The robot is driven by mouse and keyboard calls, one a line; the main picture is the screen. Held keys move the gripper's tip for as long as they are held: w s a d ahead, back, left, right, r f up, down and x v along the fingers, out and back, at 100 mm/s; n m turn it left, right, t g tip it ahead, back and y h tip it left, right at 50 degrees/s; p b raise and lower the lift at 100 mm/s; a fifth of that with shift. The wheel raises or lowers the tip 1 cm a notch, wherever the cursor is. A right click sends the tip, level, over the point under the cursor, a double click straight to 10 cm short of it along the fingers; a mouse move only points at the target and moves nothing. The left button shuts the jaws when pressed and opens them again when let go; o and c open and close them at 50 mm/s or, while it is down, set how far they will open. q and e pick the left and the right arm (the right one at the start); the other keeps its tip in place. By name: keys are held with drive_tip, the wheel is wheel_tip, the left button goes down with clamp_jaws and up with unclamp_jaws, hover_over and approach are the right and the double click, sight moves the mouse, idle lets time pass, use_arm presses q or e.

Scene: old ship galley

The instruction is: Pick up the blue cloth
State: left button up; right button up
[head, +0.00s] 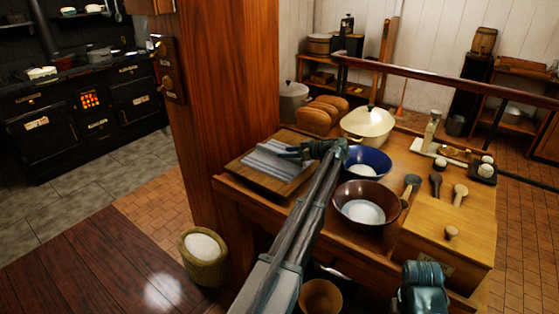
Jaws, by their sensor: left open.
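A folded blue-grey striped cloth (272,163) lies on a dark wooden board (245,181) at the left end of the wooden table. My left gripper (287,153) is open and points left, over the right part of the cloth. It looks empty, and part of the cloth's right edge is hidden behind it. I cannot tell whether the fingers touch the cloth. My right gripper is not in view; a teal part of my own body shows at the bottom right.
A blue bowl (375,158) and a brown bowl (350,205), both with white contents, stand right of my left gripper. Bread loaves (322,118) and a cream lidded pot (367,124) stand behind.

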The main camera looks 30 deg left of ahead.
use_arm(q)
drive_tip(key=b+x, duration=0.1)
drive_tip(key=x, duration=0.3)
drive_tip(key=shift+w, duration=0.15)
drive_tip(key=shift+a+f, duration=0.1)
drive_tip(key=shift+a, duration=0.2)
clamp_jaws()
